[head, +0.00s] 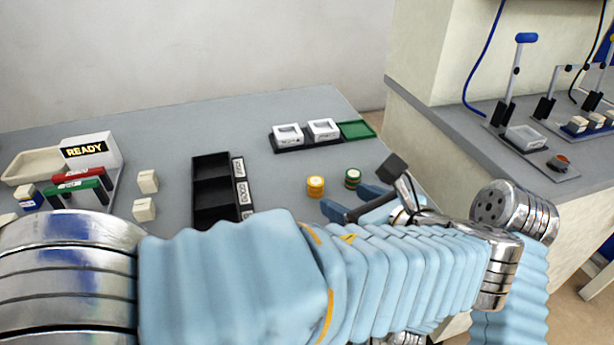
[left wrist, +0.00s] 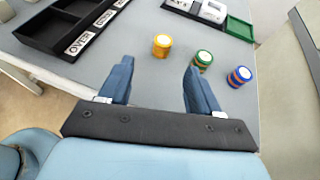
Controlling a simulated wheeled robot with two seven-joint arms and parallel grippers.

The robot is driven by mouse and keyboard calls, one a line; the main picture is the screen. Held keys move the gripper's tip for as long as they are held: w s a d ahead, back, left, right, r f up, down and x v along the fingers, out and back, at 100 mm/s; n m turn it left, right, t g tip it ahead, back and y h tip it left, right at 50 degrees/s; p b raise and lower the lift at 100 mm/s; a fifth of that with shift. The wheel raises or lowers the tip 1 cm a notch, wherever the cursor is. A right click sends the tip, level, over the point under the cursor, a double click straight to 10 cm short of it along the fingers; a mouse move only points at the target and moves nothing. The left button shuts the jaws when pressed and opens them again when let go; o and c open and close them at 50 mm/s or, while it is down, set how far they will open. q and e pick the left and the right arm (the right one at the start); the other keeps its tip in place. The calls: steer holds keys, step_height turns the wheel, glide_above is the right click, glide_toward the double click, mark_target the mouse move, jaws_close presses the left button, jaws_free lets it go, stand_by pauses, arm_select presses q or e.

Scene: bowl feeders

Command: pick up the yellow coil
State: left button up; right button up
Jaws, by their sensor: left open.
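The green coil (head: 352,178) stands close to the right of the yellow one, near my right-hand finger in the wrist view. My right gripper is not in view.
A blue-and-red coil (left wrist: 239,76) stands right of the green one in the wrist view. A black labelled tray (head: 212,168) lies left of the yellow coil. A black tray with white boxes and a green section (head: 357,130) lies behind. White blocks (head: 147,181) stand at left.

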mark_target(317, 182)
arm_select(q)
steer(key=x, duration=0.6)
steer(key=shift+w+a, duration=0.1)
steer(key=x, duration=0.5)
steer(key=shift+w+f, duration=0.15)
steer(key=shift+w, duration=0.25)
steer(key=c, duration=1)
steer(key=shift+c, duration=0.2)
